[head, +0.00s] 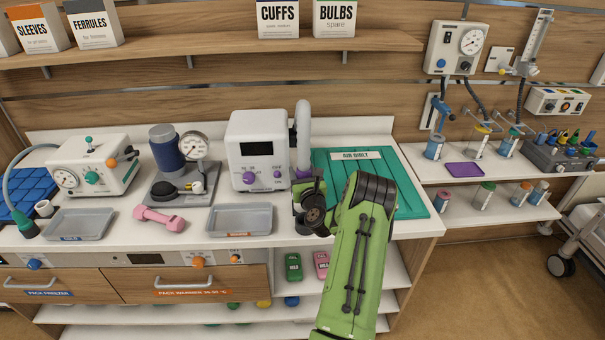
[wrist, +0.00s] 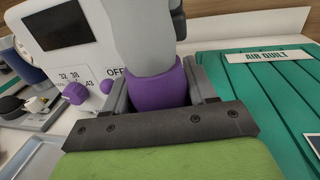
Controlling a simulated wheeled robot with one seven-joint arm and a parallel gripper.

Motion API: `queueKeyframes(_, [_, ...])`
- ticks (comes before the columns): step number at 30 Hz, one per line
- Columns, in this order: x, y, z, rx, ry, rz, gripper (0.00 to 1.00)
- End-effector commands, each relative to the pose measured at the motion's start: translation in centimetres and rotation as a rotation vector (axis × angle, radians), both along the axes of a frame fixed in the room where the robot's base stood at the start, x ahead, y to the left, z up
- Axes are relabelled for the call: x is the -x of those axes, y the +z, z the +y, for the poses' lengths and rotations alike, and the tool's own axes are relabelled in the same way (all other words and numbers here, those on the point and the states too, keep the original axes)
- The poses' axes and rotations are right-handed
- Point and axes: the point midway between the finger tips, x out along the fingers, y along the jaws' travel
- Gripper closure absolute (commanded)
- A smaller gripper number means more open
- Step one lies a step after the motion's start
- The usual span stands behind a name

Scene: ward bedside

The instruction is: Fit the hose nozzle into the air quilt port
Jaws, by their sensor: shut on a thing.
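The pale hose (head: 303,125) rises beside the white warmer unit (head: 259,140) and ends in a purple nozzle (wrist: 160,86). My gripper (wrist: 163,88) is shut on the purple nozzle, one finger on each side of it. In the head view my gripper (head: 303,185) is at the unit's right side, by the quilt's left edge, partly hidden by my wrist. The green air quilt (head: 408,188), with its "AIR QUILT" label, lies flat on the counter to the right; it also shows in the wrist view (wrist: 225,68). I cannot make out its port. The nozzle's lower end is hidden behind my gripper.
A grey tray (head: 240,231) lies left of my gripper, with a pink dumbbell (head: 160,218) and a gauge pump (head: 180,165) farther left. My arm crosses the counter's front edge and covers part of the quilt. A shelf (head: 210,50) runs above.

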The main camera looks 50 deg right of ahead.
Motion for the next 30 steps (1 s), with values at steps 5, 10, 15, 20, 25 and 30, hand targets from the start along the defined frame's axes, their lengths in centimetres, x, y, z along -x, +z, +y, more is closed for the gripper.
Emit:
queueKeyframes(5, [0.0,-0.4,0.0,0.0,0.0,-0.001,0.73])
queueKeyframes(10, [0.0,-0.8,0.0,0.0,0.0,-0.001,0.73])
queueKeyframes(15, [0.0,-1.1,0.0,0.0,0.0,-0.001,0.73])
queueKeyframes(20, [0.0,-1.4,0.0,0.0,0.0,-0.001,0.73])
queueKeyframes(25, [0.0,-1.8,0.0,0.0,0.0,-0.001,0.73])
queueKeyframes(30, [0.0,-2.1,0.0,0.0,0.0,-0.001,0.73])
